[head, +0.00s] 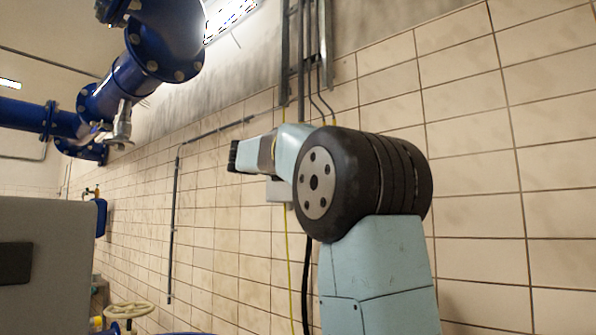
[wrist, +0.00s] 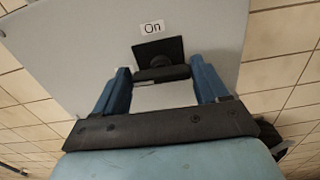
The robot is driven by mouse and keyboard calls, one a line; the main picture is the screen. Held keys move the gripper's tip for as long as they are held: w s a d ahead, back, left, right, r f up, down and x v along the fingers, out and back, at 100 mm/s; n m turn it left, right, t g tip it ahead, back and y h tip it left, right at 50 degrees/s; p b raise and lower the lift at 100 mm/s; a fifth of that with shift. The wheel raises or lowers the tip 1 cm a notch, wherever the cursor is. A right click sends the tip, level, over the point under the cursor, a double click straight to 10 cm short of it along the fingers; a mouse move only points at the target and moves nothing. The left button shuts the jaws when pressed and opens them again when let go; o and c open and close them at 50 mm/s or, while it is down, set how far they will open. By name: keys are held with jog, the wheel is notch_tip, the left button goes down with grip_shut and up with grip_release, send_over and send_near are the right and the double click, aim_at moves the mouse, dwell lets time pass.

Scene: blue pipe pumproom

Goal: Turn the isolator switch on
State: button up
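In the wrist view, the isolator is a pale grey panel (wrist: 75,55) with a white "On" label (wrist: 152,27). Below the label is a black square plate (wrist: 147,47) with a dark round part. A dark bar-shaped handle (wrist: 162,74) shows at its lower edge. My gripper (wrist: 159,70) is open, its two blue fingers apart, one on each side of the handle. I cannot tell whether either finger touches it. In the head view, my arm reaches toward the tiled wall; its dark far end (head: 236,156) is small, and the fingers cannot be made out.
A tiled wall (head: 470,120) runs along the right, with grey conduits (head: 302,60) above my arm. A pale box (head: 280,191) shows partly behind the arm. Blue pipes (head: 120,80) hang upper left. A grey cabinet (head: 50,290) and a valve handwheel (head: 129,310) stand lower left.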

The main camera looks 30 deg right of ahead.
jog(key=c, duration=0.6)
jog(key=shift+s+d+f+m, duration=0.1)
jog(key=shift+f+m, duration=0.05)
jog(key=shift+m, duration=4.2)
jog(key=shift+s+f+m, duration=0.1)
jog(key=shift+f+m, duration=0.05)
jog(key=shift+m, duration=4.2)
jog(key=shift+f, duration=0.1)
jog(key=o, duration=1)
